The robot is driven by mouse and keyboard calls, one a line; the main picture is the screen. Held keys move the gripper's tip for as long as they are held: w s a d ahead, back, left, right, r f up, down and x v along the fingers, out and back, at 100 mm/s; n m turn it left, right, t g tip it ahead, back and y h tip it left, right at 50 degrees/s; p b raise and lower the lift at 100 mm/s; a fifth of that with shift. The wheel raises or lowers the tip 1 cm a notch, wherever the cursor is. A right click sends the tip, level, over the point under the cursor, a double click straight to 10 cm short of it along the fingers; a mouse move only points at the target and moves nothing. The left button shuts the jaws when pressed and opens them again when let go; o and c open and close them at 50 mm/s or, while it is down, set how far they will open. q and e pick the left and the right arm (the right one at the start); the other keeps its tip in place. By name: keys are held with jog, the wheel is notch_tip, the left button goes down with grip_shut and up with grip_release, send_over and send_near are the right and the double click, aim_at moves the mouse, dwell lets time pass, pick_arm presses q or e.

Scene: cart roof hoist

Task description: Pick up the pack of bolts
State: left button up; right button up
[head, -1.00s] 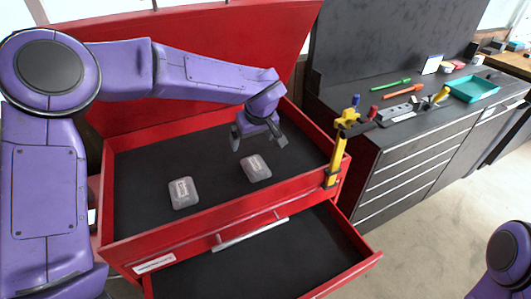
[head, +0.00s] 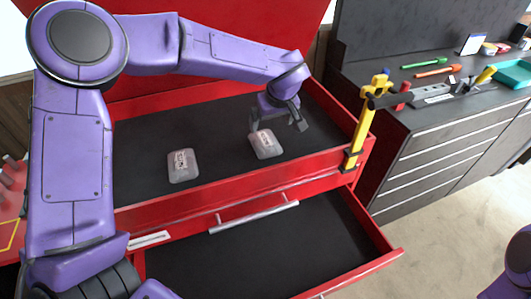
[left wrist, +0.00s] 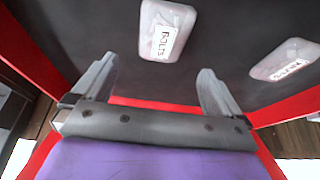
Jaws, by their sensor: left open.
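The pack of bolts (head: 267,146) is a small translucent box with a white label. It lies in the dark top tray of the red cart, on the right of two similar packs in the head view. In the left wrist view the pack (left wrist: 160,42) reads "BOLTS" and lies ahead of the fingers, a little left of centre. My left gripper (head: 279,122) is open and empty, above and just behind this pack. Its two fingers (left wrist: 157,88) frame no object. My right gripper is out of view.
A similar pack (head: 183,166) lies to the left in the tray; its label is hard to read in the left wrist view (left wrist: 284,62). Red walls edge the tray. A yellow clamp post (head: 361,130) stands at the right corner. An open, empty drawer (head: 270,258) juts out below.

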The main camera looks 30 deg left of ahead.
aim_at(266, 140)
pick_arm(q)
jog(key=shift+w+f+b, duration=0.1)
jog(key=shift+f+b, duration=0.2)
jog(key=shift+f, duration=0.55)
jog(key=shift+a+f, duration=0.15)
jog(key=shift+f, duration=0.15)
jog(key=p+x, duration=0.2)
jog(key=x, duration=0.7)
jog(key=shift+a+f, duration=0.1)
jog(key=c, duration=0.7)
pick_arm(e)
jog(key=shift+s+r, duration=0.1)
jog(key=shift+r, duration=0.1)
pick_arm(q)
jog(key=shift+c, duration=0.2)
